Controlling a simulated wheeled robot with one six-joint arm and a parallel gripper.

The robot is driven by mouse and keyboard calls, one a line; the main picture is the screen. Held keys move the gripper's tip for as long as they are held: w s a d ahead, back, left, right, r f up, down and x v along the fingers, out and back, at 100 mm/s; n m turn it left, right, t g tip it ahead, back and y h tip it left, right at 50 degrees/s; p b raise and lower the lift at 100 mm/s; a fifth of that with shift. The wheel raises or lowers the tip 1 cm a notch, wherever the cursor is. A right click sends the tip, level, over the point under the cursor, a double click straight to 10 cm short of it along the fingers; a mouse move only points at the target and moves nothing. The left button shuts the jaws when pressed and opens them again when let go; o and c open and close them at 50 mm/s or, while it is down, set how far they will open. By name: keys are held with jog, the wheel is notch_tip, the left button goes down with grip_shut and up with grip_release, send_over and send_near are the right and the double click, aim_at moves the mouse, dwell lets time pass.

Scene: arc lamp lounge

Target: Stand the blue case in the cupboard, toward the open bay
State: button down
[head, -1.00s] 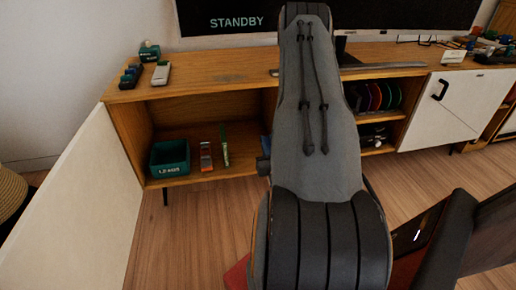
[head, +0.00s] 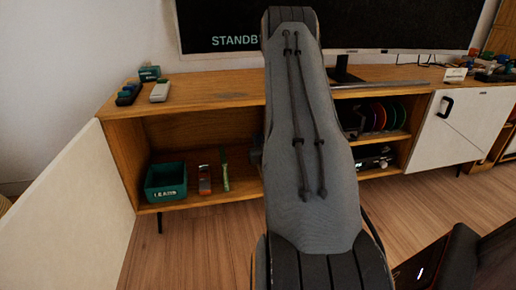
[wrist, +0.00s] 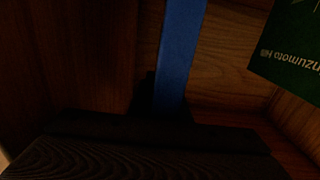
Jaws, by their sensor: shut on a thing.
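The blue case (wrist: 180,50) shows in the wrist view as an upright narrow blue band. My gripper (wrist: 165,108) is shut on its lower part, with brown wood panels around it. In the head view my own arm hides the case and nearly all of the gripper. The wooden cupboard (head: 215,92) has an open left bay, and my arm reaches to that bay's right side. I cannot tell whether the case touches the cupboard floor.
The left bay holds a teal bin (head: 166,196), an orange and grey item (head: 204,180) and a thin green item (head: 225,170). A green lettered thing (wrist: 295,50) is close by in the wrist view. A white door (head: 65,205) stands open at left. Discs (head: 380,117) fill a right compartment.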

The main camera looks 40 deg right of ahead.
jog(key=f+b, duration=0.2)
jog(key=f, duration=0.1)
jog(key=shift+w+d+f+b, duration=0.15)
jog(key=shift+w+f+b, duration=0.1)
jog(key=shift+b, duration=0.1)
jog(key=c, duration=1.7)
grip_release()
jog(key=shift+f, duration=0.15)
jog(key=p+v, duration=0.6)
jog(key=v, duration=0.6)
jog(key=shift+s, duration=0.15)
